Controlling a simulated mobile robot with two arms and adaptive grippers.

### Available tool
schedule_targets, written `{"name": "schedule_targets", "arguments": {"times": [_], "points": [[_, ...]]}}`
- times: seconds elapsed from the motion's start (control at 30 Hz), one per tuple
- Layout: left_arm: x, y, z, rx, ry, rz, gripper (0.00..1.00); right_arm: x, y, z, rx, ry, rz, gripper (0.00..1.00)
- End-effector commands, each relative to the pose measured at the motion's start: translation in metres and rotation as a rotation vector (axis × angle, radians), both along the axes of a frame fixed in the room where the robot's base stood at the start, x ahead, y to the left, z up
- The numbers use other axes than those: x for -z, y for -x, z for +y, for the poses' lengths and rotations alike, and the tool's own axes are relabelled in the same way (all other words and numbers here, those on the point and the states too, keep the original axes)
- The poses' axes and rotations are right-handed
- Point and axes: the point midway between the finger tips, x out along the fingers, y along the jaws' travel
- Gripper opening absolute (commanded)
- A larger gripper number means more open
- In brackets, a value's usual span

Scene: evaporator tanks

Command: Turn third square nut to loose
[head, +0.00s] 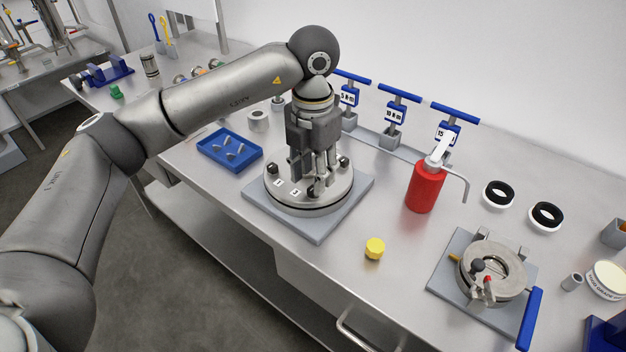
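A round metal flange (310,207) with dark bolts and nuts and small white number labels sits on a grey square base plate (318,232) on the bench. My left gripper (318,186) points straight down over the flange, its fingers at the front part of its top near a dark nut (314,191). The fingers partly hide the nuts there, and I cannot tell which nut is the third or whether the fingers touch one. I cannot tell how far the fingers are closed. My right gripper is not in view.
A blue tray (252,163) with small metal parts lies left of the flange. Torque tools with blue handles (403,91) stand behind. A red pump bottle (424,190), a yellow cap (375,248) and a clamp fixture (492,270) are to the right.

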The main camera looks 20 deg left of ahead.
Motion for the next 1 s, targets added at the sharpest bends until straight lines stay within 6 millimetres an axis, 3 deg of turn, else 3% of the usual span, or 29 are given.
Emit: {"name": "schedule_targets", "arguments": {"times": [0.2, 0.4, 0.6, 1.0], "points": [[-0.050, -0.001, -0.001, -0.001, 0.002, -0.005, 0.38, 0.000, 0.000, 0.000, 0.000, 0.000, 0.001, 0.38], [-0.080, -0.001, 0.000, -0.001, 0.001, -0.003, 0.38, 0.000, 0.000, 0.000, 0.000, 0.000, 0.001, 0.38], [-0.090, 0.000, 0.000, -0.001, 0.001, -0.001, 0.38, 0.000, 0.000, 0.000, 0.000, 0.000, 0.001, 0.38], [-0.090, 0.000, 0.000, -0.001, 0.001, -0.001, 0.38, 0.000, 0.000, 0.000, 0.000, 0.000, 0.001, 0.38]]}}
